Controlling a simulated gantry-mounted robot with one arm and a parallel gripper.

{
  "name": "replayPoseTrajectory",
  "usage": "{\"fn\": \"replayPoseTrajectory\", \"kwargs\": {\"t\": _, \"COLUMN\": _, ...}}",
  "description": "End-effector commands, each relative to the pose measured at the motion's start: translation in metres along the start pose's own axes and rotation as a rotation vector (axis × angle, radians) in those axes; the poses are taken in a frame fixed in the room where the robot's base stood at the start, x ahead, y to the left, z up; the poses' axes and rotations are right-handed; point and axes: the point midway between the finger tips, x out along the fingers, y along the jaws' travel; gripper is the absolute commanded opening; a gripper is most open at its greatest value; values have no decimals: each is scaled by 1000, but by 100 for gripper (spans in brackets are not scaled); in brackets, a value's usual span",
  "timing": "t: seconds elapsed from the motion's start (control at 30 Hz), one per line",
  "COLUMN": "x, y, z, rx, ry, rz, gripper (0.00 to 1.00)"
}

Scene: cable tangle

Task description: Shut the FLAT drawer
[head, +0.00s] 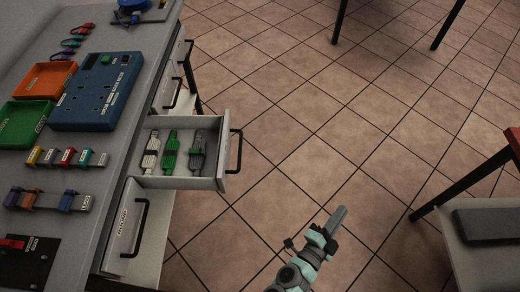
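One drawer (222,178) stands pulled out of the workbench, with its black bar handle (235,151) facing right. Its front label cannot be read from here, so I cannot confirm that it is the FLAT drawer. Inside lie a white, a green and a grey bundled cable (198,155). My gripper (338,217) is over the floor, below and right of the drawer, clear of its handle. Its fingers show as one grey bar, so I cannot tell whether they are open or shut. It appears to hold nothing.
Closed drawers with black handles sit beyond and nearer (125,228) on the same bench. The bench top (105,165) carries an orange tray (48,79), a green tray (22,127) and a blue socket box (97,93). Tiled floor right of the drawer is clear; another table (480,219) stands at right.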

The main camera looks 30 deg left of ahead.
Motion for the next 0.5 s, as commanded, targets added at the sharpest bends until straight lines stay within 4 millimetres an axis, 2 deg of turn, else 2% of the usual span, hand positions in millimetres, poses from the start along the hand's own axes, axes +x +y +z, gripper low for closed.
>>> {"fn": "replayPoseTrajectory", "kwargs": {"t": 0.1, "x": -12, "y": -38, "z": 60, "rx": 197, "ry": -266, "rz": -21, "gripper": 0}}
{"fn": "replayPoseTrajectory", "kwargs": {"t": 0.17, "x": -25, "y": -64, "z": 89, "rx": 289, "ry": -398, "rz": -51, "gripper": 0}}
{"fn": "replayPoseTrajectory", "kwargs": {"t": 0.23, "x": -45, "y": -100, "z": 115, "rx": 382, "ry": -541, "rz": -99, "gripper": 0}}
{"fn": "replayPoseTrajectory", "kwargs": {"t": 0.3, "x": -66, "y": -132, "z": 132, "rx": 456, "ry": -661, "rz": -147, "gripper": 0}}
{"fn": "replayPoseTrajectory", "kwargs": {"t": 0.4, "x": -93, "y": -168, "z": 147, "rx": 527, "ry": -792, "rz": -208, "gripper": 0}}
{"fn": "replayPoseTrajectory", "kwargs": {"t": 0.5, "x": -109, "y": -190, "z": 152, "rx": 565, "ry": -863, "rz": -248, "gripper": 0}}
